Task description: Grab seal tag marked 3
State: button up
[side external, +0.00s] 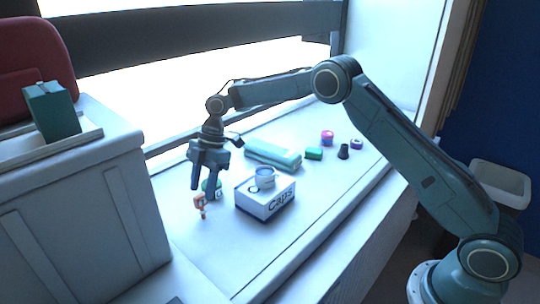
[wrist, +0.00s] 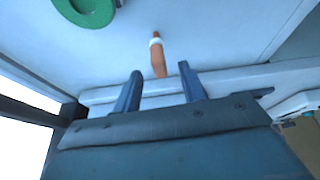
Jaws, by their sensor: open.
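A small orange tag (side external: 200,206) stands on the white bench at the front left. Its marking is too small to read. In the wrist view it appears as a narrow orange piece with a white band (wrist: 157,55), seen between and beyond my fingertips. A green tag (side external: 217,188) is just behind it, with a pale mark I cannot read; a green ring-shaped piece (wrist: 90,8) shows at the wrist view's top left. My gripper (side external: 203,190) points down over the tags, its fingers apart and empty. It also shows in the wrist view (wrist: 160,78). The fingers partly hide the green tag.
A white box lettered "Caps" (side external: 262,204) stands close right of the tags, with a round tape roll or cup (side external: 265,176) on top. Behind are a teal case (side external: 272,155), a green block (side external: 314,153) and small round items. A grey crate (side external: 80,200) stands left.

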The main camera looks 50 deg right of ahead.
aim_at(200, 195)
jog(key=shift+x, duration=2.6)
jog(key=shift+a, duration=0.1)
grip_shut()
